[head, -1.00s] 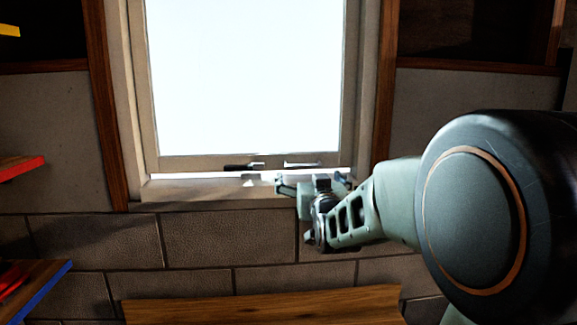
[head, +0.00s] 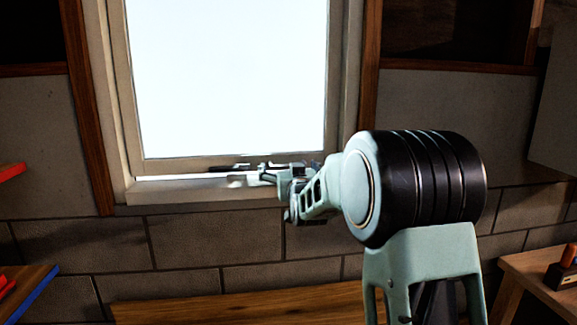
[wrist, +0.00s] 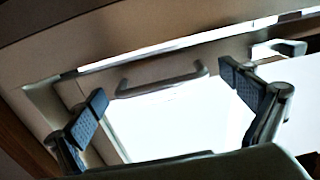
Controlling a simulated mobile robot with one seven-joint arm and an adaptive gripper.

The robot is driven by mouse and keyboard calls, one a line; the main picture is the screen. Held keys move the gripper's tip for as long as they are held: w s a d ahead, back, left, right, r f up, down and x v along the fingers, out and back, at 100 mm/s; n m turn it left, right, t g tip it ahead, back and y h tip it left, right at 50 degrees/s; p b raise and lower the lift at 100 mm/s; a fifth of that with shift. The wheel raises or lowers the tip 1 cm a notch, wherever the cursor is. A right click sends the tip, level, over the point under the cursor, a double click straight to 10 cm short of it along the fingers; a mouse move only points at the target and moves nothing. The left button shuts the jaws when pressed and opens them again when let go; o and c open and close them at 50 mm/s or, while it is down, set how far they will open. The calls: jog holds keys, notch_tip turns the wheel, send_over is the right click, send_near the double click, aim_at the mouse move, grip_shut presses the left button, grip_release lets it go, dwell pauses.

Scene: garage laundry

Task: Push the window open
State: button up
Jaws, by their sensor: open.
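The window (head: 230,80) has a pale frame and bright glass in the head view. A bright gap (head: 170,177) shows between its bottom rail and the sill, so it stands slightly ajar. A dark handle (head: 226,168) is on the bottom rail, partly hidden by my gripper. My gripper (head: 262,175) is at the bottom rail, right of its middle. In the wrist view my gripper (wrist: 170,103) is open, its blue-padded fingers wide apart. A curved bar handle (wrist: 160,83) appears between them with nothing gripped; contact cannot be told. A second handle (wrist: 285,47) lies beyond the right finger.
A wooden bench top (head: 240,306) runs below the window against the block wall (head: 195,240). A blue-edged shelf (head: 35,298) stands at lower left. A wooden table (head: 545,275) with a small tool on it is at lower right.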

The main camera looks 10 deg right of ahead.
aim_at(286, 161)
jog(key=c, duration=1.7)
jog(key=shift+t, duration=0.6)
jog(key=w+b, duration=0.1)
jog(key=w, duration=0.1)
jog(key=w+b, duration=0.3)
jog(key=shift+w+f, duration=0.3)
jog(key=shift+w+r, duration=0.2)
jog(key=shift+w, duration=0.2)
jog(key=o, duration=1.7)
jog(key=shift+s+f, duration=0.1)
jog(key=shift+s, duration=0.05)
